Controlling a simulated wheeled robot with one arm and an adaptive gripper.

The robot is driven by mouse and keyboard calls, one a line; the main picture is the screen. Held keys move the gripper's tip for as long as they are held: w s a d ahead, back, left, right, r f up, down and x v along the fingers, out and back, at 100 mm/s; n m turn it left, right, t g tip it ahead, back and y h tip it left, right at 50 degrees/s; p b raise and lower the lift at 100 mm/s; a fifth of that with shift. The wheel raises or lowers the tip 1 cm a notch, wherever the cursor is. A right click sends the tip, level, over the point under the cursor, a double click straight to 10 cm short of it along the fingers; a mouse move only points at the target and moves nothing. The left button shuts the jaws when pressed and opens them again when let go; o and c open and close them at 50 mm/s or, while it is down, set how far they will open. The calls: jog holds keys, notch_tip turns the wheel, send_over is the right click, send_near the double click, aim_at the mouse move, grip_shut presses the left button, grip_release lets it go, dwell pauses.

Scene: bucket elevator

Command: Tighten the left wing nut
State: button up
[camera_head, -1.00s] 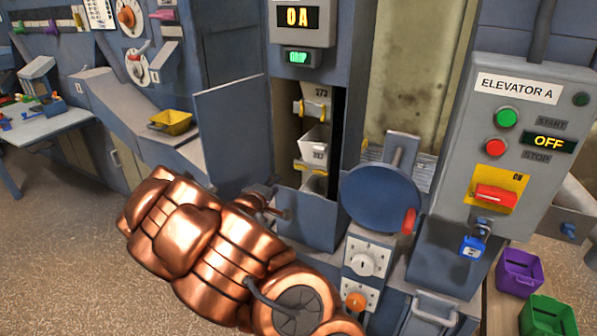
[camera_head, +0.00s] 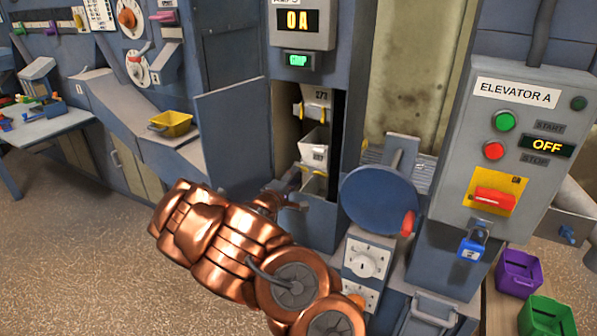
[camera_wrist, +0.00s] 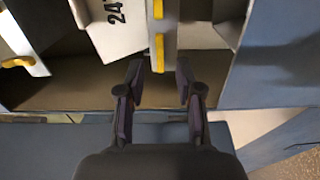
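My gripper (camera_head: 298,193) is at the lower front of the open elevator shaft, near the lower bucket. A pale bucket (camera_wrist: 112,25) with a partly cut-off number lies just ahead and left of the fingers. Yellow parts (camera_wrist: 158,52) show straight ahead, and another yellow part (camera_wrist: 17,62) at the far left. In the head view yellow fittings (camera_head: 299,112) flank the upper bucket (camera_head: 316,94). I cannot tell which yellow part is the left wing nut.
The shaft door (camera_head: 238,135) stands open at left. A blue round cover (camera_head: 378,200) with a red knob (camera_head: 407,222) is close on the right. The control box (camera_head: 508,150) reads OFF, with a blue padlock (camera_head: 471,249) below its red switch. Floor at left is clear.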

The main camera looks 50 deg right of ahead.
jog(key=shift+p+x, duration=0.35)
jog(key=shift+x, duration=1.4)
grip_shut()
